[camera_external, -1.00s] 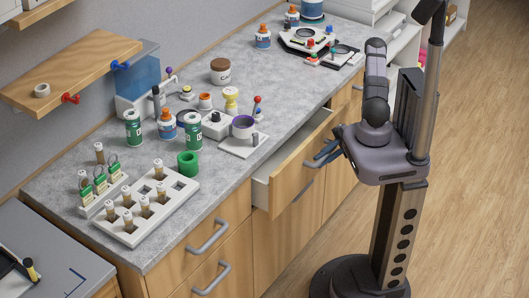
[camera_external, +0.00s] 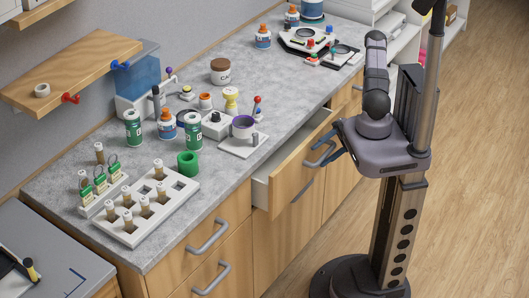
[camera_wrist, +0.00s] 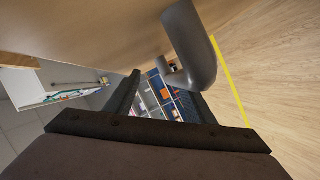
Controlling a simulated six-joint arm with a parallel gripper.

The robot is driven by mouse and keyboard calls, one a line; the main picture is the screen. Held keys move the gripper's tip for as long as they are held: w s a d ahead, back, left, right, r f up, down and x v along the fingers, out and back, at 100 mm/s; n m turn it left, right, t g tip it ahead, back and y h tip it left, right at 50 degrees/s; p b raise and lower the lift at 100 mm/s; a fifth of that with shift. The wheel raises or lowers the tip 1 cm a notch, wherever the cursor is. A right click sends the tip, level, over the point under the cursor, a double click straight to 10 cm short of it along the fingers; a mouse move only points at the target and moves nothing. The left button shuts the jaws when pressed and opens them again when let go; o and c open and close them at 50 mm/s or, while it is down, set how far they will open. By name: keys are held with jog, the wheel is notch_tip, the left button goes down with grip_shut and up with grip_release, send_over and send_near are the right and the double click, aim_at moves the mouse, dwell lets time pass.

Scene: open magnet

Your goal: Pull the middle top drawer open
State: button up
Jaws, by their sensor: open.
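The middle top drawer (camera_external: 290,170) is a wooden-fronted drawer that stands partly out of the counter, with its pale inner side showing. Its grey bar handle (camera_external: 320,158) is on the front; it looms large at the top of the wrist view (camera_wrist: 197,50). My gripper (camera_external: 343,145) is at the handle's right end in the external view, its fingers partly hidden. In the wrist view my gripper (camera_wrist: 160,98) has its dark fingers spread, with the handle above and overlapping the right finger. Whether they touch is unclear.
The grey countertop (camera_external: 240,180) above carries bottles, a white vial rack (camera_external: 175,193) and small instruments. Other closed drawers with grey handles (camera_external: 208,237) lie to the left. Open wooden floor (camera_external: 480,180) is to the right.

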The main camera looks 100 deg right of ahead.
aim_at(314, 156)
notch_tip(314, 156, up, 8)
jog(key=p, duration=0.6)
jog(key=shift+f, duration=0.25)
jog(key=shift+f, duration=0.1)
jog(key=shift+d+f+b, duration=0.1)
jog(key=shift+f+b, duration=0.2)
jog(key=shift+b, duration=0.05)
jog(key=shift+n+g+y, duration=0.3)
jog(key=shift+n, duration=0.3)
jog(key=s+d+f+b, duration=0.1)
jog(key=f+b, duration=0.1)
jog(key=b, duration=0.1)
jog(key=s+d+f+b, duration=0.1)
jog(key=f+b, duration=0.1)
jog(key=b, duration=0.2)
jog(key=s+d+f+b, duration=0.1)
jog(key=f+b, duration=0.2)
jog(key=shift+d, duration=0.3)
jog(key=shift+s+d+f+b, duration=0.15)
jog(key=shift+s+f+b, duration=0.1)
jog(key=shift+b, duration=0.45)
jog(key=shift+d+f+m+t+b, duration=0.1)
jog(key=shift+d+m+t+b, duration=0.25)
jog(key=shift+m, duration=0.25)
jog(key=shift+a, duration=0.1)
jog(key=shift+w+a+p, duration=0.3)
jog(key=shift+w+p, duration=0.2)
jog(key=shift+p, duration=0.05)
jog(key=shift+p+x, duration=0.4)
jog(key=shift+x, duration=2.65)
